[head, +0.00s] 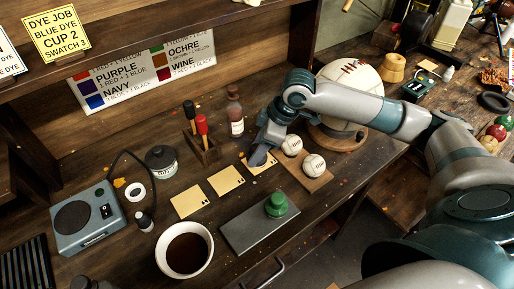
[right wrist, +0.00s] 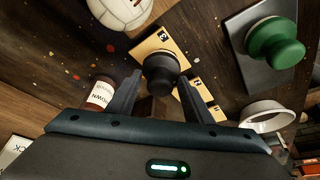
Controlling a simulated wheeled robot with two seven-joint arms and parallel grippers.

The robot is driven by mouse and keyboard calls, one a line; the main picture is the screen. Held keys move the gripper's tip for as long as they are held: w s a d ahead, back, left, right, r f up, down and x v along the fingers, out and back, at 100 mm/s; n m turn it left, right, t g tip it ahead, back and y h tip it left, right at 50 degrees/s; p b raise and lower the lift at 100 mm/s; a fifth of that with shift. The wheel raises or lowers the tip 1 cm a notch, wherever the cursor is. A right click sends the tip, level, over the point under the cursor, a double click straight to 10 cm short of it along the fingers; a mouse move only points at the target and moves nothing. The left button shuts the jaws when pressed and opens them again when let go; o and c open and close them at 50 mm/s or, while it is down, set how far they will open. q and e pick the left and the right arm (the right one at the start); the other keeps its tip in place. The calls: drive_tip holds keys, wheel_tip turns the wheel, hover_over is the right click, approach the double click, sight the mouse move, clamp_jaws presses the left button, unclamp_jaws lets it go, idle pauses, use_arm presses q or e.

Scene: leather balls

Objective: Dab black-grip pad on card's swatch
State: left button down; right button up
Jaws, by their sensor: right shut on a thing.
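My right gripper (head: 262,143) is shut on the black-grip pad (head: 257,158). In the right wrist view the pad's round black grip (right wrist: 160,70) sits between the two fingers (right wrist: 160,97). The pad is over the card with swatch 3 (head: 268,168), the rightmost of three tan cards, and hides part of it. I cannot tell whether the pad touches the card. That card also shows in the right wrist view (right wrist: 152,46), marked 3. The middle card (head: 225,180) and left card (head: 188,200) lie in a row beside it. My left gripper is not in view.
A green-grip pad (head: 276,205) stands on a grey slab (head: 245,228) in front. A white cup of dark liquid (head: 186,250) is left of it. Two white balls (head: 303,156) sit on a wooden board at right. A brown bottle (head: 235,112) and a brush holder (head: 203,150) stand behind.

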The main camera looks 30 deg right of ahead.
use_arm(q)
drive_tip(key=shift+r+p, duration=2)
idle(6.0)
